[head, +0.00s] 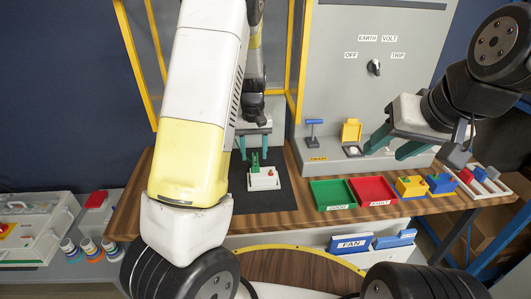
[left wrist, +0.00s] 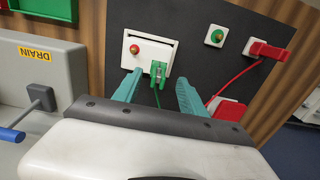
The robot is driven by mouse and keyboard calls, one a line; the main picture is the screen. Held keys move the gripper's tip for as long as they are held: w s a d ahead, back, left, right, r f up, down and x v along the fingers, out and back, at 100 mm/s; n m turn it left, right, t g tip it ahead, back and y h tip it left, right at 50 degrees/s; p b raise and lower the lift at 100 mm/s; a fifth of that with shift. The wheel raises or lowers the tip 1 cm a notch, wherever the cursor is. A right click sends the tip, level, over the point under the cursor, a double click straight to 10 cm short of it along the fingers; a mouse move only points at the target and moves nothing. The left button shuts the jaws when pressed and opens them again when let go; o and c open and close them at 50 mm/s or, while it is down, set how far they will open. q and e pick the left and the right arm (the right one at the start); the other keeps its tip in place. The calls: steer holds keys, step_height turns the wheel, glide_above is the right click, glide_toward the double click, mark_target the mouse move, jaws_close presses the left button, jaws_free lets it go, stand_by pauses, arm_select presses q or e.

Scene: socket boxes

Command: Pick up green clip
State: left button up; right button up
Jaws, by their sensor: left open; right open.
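The green clip (left wrist: 158,72) sits at the front edge of a white socket box (left wrist: 147,48) in the left wrist view, with a green lead running from it. In the head view the green clip (head: 255,162) stands up on the white box (head: 264,180). My left gripper (left wrist: 159,83) is open, one teal finger on either side of the clip's line and apart from it. My right gripper (head: 388,150) is open and empty at the right.
A black mat (head: 284,200) lies under the box. Green (head: 332,193) and red (head: 372,191) trays sit to its right. The left wrist view shows a red clip (left wrist: 268,50) with a red lead and a small white button box (left wrist: 215,36). The grey panel (head: 335,80) stands behind.

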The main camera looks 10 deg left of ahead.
mark_target(255, 164)
arm_select(q)
step_height(255, 164, down, 5)
steer(key=shift+w+d+r, duration=0.1)
steer(key=shift+d, duration=0.05)
jaws_close()
